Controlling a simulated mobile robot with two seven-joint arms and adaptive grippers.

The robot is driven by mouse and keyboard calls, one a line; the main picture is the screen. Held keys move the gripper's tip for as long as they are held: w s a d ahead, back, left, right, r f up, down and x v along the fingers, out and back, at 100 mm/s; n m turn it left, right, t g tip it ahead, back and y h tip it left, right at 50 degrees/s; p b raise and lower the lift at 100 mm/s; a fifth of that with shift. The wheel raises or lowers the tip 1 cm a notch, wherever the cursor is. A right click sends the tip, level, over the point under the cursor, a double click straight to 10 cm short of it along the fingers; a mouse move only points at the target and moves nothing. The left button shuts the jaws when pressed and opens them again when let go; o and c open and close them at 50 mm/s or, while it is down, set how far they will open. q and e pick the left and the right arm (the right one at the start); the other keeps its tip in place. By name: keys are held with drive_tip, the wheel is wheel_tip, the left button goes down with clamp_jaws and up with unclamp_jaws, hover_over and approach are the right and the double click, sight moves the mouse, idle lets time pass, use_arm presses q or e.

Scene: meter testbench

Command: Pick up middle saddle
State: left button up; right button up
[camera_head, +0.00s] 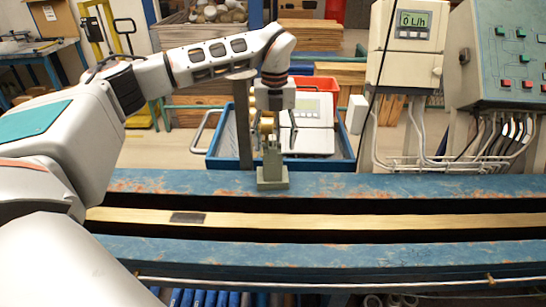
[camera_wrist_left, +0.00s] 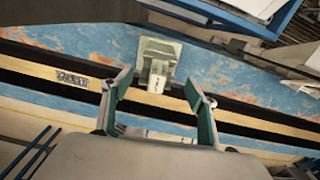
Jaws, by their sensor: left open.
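The saddle (camera_head: 272,178) is a small grey-green block with an upright part, standing on the blue bench's back rail in the head view. It also shows in the wrist view (camera_wrist_left: 157,62), just beyond the fingertips. I see only this one saddle. My left gripper (camera_head: 267,118) points down over it in the head view and partly overlaps its upper part. In the wrist view my left gripper (camera_wrist_left: 158,85) has its two green fingers spread apart, with the saddle's pale upright end lying between their tips. No contact is clear. My right gripper is out of view.
The blue bench (camera_head: 400,183) has long rails and a pale strip (camera_head: 350,222) between dark slots. A grey post (camera_head: 243,125) stands left of the saddle. Behind are a blue tray (camera_head: 220,150), a flow meter (camera_head: 410,45) and a control panel (camera_head: 510,55). The rail right of the saddle is clear.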

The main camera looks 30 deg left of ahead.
sight(273, 160)
use_arm(q)
drive_tip(key=shift+w+a, duration=0.1)
drive_tip(key=shift+a, duration=0.05)
wheel_tip(273, 160, down, 2)
drive_tip(key=shift+f, duration=0.1)
drive_tip(key=shift+a+f+p, duration=0.2)
drive_tip(key=shift+f+p, duration=0.45)
drive_tip(key=shift+f, duration=2)
drive_tip(key=c, duration=1.5)
clamp_jaws()
drive_tip(key=shift+r, duration=0.15)
